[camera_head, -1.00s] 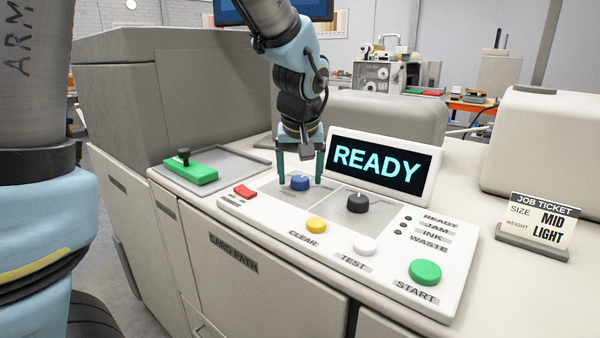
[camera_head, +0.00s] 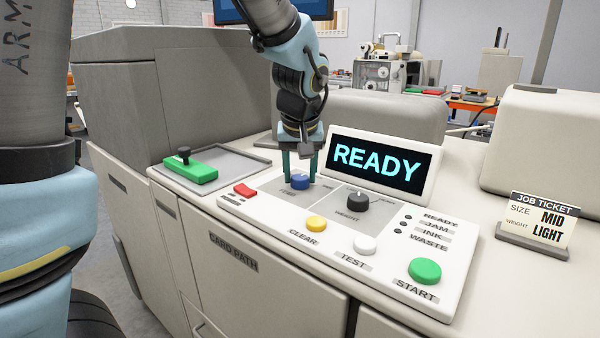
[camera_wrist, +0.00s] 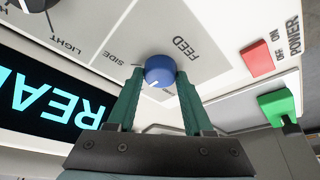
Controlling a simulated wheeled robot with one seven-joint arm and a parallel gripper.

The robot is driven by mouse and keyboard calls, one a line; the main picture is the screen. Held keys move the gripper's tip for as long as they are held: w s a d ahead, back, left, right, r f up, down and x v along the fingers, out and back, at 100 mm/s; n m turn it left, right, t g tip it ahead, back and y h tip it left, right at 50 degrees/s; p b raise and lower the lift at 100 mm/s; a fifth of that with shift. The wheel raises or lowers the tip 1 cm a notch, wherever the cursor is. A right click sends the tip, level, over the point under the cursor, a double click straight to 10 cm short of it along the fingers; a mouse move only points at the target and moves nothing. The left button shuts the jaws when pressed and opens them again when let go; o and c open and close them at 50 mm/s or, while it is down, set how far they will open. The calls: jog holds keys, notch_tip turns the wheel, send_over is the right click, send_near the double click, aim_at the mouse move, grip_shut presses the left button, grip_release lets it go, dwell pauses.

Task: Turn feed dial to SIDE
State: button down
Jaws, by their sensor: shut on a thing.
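The blue feed dial (camera_head: 300,182) sits on the left part of the white control panel (camera_head: 390,262). In the wrist view the dial (camera_wrist: 159,70) lies between the two green fingers of my gripper (camera_wrist: 160,76), which are shut on its sides. A pale pointer mark shows on the dial's lower edge there, turned away from the word SIDE. SIDE is printed to the upper left of the dial and FEED to its upper right; another label near the fingers is mostly hidden. My gripper (camera_head: 299,178) comes down on the dial from above in the head view.
A black weight dial (camera_head: 357,203) is to the right. A red power switch (camera_head: 245,190), yellow, white and green buttons (camera_head: 424,271) are nearby. The READY screen (camera_head: 380,165) stands close behind. A job ticket (camera_head: 537,220) reads MID, LIGHT. A green block with a black knob (camera_head: 190,171) lies left.

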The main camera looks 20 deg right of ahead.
jog(key=shift+m, duration=0.3)
jog(key=shift+w+a+m+h, duration=0.1)
jog(key=shift+m+h, duration=0.4)
jog(key=shift+m, duration=0.4)
jog(key=shift+w+m+g+h, duration=0.1)
jog(key=shift+m+g+h, duration=0.35)
jog(key=shift+m, duration=0.75)
jog(key=m+g+b, duration=0.1)
jog(key=m+b, duration=0.1)
jog(key=shift+f+m+h, duration=0.15)
jog(key=shift+m+h, duration=0.1)
jog(key=shift+m, duration=0.05)
jog(key=shift+m+g+b, duration=0.45)
jog(key=shift+m+b, duration=0.6)
jog(key=shift+m, duration=0.25)
jog(key=shift+r, duration=0.2)
jog(key=shift+c, duration=1.5)
grip_release()
jog(key=shift+a, duration=0.1)
